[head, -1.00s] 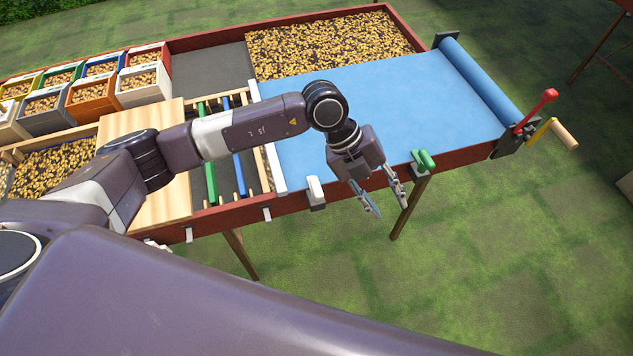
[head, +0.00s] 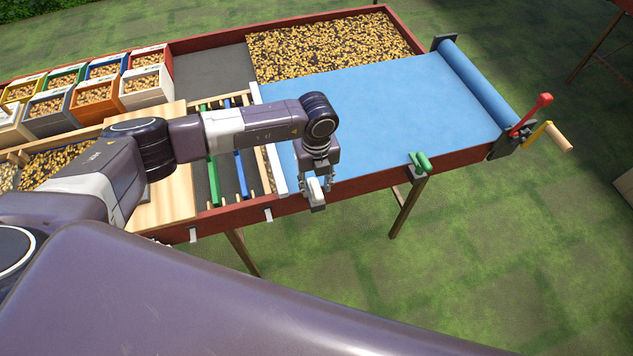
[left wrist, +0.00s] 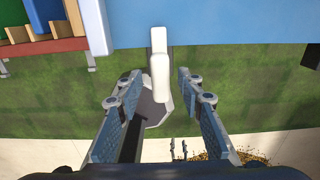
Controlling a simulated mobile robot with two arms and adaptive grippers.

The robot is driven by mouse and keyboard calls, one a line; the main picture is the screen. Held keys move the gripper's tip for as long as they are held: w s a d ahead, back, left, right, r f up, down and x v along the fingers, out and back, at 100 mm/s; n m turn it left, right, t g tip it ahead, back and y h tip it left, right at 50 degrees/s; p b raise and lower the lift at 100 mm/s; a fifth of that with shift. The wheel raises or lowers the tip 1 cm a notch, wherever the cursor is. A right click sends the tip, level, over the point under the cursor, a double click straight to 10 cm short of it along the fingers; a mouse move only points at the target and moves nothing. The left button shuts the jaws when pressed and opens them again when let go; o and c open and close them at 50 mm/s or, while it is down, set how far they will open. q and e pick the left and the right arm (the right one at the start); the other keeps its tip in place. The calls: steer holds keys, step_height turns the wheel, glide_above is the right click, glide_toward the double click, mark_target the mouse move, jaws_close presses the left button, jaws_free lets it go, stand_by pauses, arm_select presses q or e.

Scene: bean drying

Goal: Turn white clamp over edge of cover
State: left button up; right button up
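The white clamp (head: 315,192) sits on the near red edge of the drying table, close to the cover's left end. The blue cover (head: 400,100) is drawn out from its roller over the right part of the table. My left gripper (head: 315,184) is at the clamp from above. In the left wrist view, the white clamp (left wrist: 160,75) stands between the two open fingers (left wrist: 158,105), with a gap on each side. The cover (left wrist: 220,22) shows behind it there. My right gripper is not in view.
A green clamp (head: 420,162) sits farther right on the same edge. A red crank handle (head: 533,112) is at the roller (head: 478,85). Bean boxes (head: 92,92) stand at the far left. Grass lies free in front of the table.

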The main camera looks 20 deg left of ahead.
arm_select(q)
steer(key=shift+f, duration=0.1)
jaws_close()
stand_by(0.3)
steer(key=shift+f+m+b, duration=0.15)
steer(key=shift+m+b, duration=0.85)
steer(key=shift+b, duration=0.25)
steer(key=m+b, duration=1.4)
steer(key=b, duration=0.2)
steer(key=shift+b, duration=0.3)
steer(key=shift+r+m+b, duration=0.2)
steer(key=shift+m+b, duration=0.8)
steer(key=shift+b, duration=0.05)
jaws_free()
